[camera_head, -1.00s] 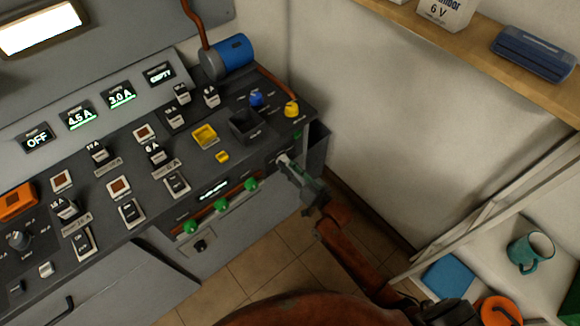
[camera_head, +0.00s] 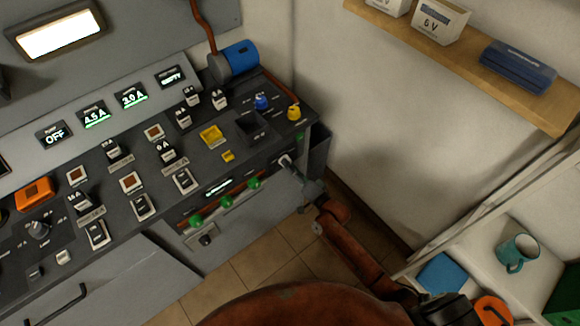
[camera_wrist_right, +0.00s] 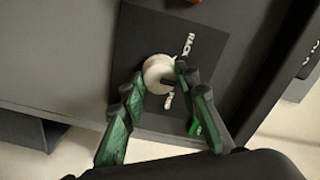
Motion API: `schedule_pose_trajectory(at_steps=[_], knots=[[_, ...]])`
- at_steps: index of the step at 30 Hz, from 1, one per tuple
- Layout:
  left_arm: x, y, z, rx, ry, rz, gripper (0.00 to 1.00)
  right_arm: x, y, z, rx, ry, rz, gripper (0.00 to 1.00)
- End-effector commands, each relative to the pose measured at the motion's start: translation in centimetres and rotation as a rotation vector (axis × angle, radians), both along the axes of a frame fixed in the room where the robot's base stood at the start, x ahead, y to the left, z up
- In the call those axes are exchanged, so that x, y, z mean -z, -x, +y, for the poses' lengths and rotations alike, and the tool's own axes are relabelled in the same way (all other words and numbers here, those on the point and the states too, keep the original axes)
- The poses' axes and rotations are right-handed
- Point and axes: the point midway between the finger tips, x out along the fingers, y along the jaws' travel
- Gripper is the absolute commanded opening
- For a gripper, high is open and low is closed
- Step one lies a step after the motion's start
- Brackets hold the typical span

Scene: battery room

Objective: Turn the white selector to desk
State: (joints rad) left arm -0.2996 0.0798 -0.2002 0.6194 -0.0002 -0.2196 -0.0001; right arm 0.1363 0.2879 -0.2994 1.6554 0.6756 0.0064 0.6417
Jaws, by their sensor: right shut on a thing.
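The white selector (camera_wrist_right: 158,72) is a round pale knob on a dark square plate (camera_wrist_right: 135,40) on the console's front face. A white label reading "RACK" (camera_wrist_right: 187,45) shows beside it. A second white label (camera_wrist_right: 169,100) is partly hidden, and I cannot read it. My right gripper (camera_wrist_right: 157,80) has its green and black fingers on either side of the knob, shut on it. In the head view the selector (camera_head: 284,160) is small, with my right gripper (camera_head: 290,167) at it. Which way the selector points is hard to tell. My left gripper is not in view.
The dark console (camera_head: 130,195) carries several switches, lit displays and a row of green knobs (camera_head: 226,201) left of the selector. A shelf (camera_head: 470,55) is at upper right. A teal mug (camera_head: 516,252) stands at lower right. Tiled floor is open below.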

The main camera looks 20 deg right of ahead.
Motion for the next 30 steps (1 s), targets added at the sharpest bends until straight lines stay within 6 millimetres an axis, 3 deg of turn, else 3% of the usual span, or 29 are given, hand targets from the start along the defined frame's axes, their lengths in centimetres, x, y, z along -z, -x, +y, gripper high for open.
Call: schedule_pose_trajectory(at_steps=[10, 11, 18, 30], knots=[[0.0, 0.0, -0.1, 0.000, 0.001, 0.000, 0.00, -0.1, -0.1, 0.0, 0.001, -0.002, -0.001, 0.05], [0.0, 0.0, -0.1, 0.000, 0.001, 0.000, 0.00, -0.1, -0.1, 0.0, 0.001, -0.002, -0.001, 0.30], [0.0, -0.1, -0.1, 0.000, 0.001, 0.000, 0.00, 0.0, 0.0, 0.0, 0.001, -0.001, 0.000, 0.47], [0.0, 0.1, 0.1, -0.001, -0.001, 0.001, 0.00, 0.1, 1.0, -0.4, 0.001, 0.001, 0.002, 0.47]])
